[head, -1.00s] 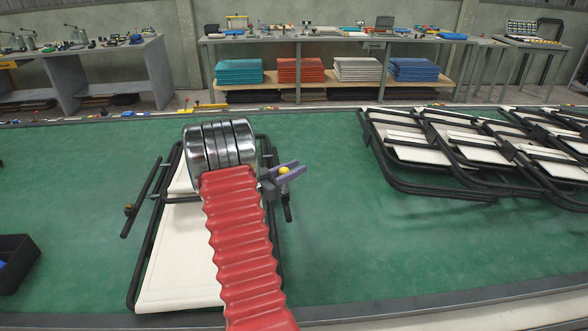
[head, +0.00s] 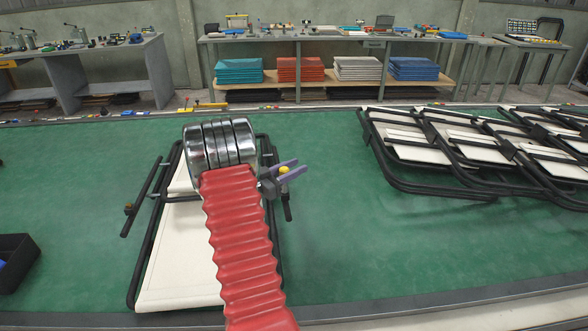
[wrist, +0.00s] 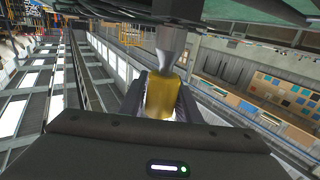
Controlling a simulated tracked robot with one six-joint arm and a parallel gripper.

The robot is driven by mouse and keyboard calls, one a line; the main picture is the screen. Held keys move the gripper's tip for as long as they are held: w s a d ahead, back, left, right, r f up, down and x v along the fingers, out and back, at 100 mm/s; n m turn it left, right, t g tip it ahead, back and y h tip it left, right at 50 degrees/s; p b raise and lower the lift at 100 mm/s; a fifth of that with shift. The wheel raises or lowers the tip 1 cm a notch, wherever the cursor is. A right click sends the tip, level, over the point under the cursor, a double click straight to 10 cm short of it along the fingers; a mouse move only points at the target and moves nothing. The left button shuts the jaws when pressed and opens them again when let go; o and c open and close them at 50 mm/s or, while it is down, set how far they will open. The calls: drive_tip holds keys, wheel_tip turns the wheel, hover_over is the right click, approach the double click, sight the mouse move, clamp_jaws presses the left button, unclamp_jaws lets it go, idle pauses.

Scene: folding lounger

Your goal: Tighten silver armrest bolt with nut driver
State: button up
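My gripper (head: 292,171) is at the right side of the lounger frame (head: 133,262), past the end of my red arm. I cannot tell whether the fingers touch the handle. The silver bolt cannot be made out. The lounger has cream panels and black tubing, and my arm hides part of it.
Several folded loungers (head: 452,150) lie stacked at the right on the green table (head: 350,255). A black bin (head: 18,262) with something blue stands at the left edge. The green surface between the lounger and the stack is clear.

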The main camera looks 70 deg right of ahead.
drive_tip(key=o, duration=0.4)
drive_tip(key=v, duration=1.3)
drive_tip(key=shift+w+a, duration=0.2)
drive_tip(key=shift+a, duration=0.15)
drive_tip(key=shift+c, duration=0.3)
drive_tip(key=shift+c, duration=1.3)
